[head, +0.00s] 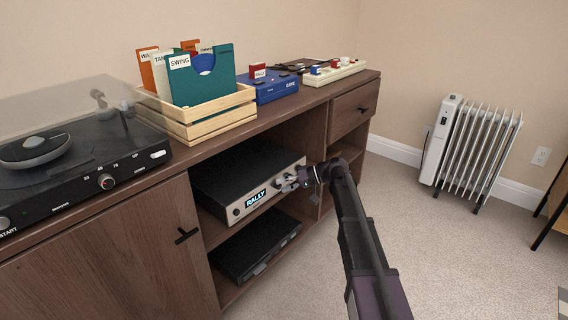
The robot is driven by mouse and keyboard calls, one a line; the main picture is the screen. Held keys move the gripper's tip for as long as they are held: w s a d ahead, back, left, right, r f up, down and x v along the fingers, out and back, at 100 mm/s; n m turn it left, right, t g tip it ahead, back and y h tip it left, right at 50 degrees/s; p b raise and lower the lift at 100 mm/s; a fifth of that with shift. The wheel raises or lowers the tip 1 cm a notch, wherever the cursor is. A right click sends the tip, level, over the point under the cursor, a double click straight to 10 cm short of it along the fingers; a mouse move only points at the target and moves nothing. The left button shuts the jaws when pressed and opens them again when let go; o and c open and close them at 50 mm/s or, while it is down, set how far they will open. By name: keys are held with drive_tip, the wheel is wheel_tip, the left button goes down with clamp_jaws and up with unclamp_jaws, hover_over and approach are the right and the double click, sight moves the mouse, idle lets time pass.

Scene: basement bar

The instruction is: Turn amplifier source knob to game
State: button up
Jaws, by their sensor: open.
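The amplifier (245,172) is a dark box with a silver front, sitting on the upper shelf of the open cabinet bay. Its lit blue-white display (256,198) reads "RALLY". A small dark round control (237,212) shows at the left end of its front. My gripper (287,184) is open at the right part of the amplifier's front. It hides whatever control is there, so I cannot tell whether the fingers touch or surround a knob.
A second black device (257,246) lies on the shelf below. On the wooden cabinet top (222,128) stand a turntable (75,160), a record crate (200,118), a blue game box (277,86) and a cream tray (334,74). A radiator (470,150) stands at the right; the carpet between is clear.

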drive_tip(key=s+d+r+m+h+p, duration=0.1)
drive_tip(key=s+d+m+h+p, duration=0.2)
drive_tip(key=s+d+h+p, duration=0.65)
drive_tip(key=s+d+r+m+h+p, duration=0.15)
drive_tip(key=s+d+h+p, duration=0.3)
drive_tip(key=s+d, duration=0.95)
drive_tip(key=s+a+r+p, duration=0.1)
drive_tip(key=r+p, duration=1.7)
drive_tip(key=s+a+r+p, duration=0.1)
drive_tip(key=s+r+p, duration=0.1)
drive_tip(key=r+p, duration=1.6)
drive_tip(key=shift+a+r+t+p, duration=0.2)
drive_tip(key=shift+a+t+p, duration=0.2)
drive_tip(key=shift+p, duration=0.05)
drive_tip(key=shift+s+m, duration=0.1)
drive_tip(key=shift+m, duration=0.15)
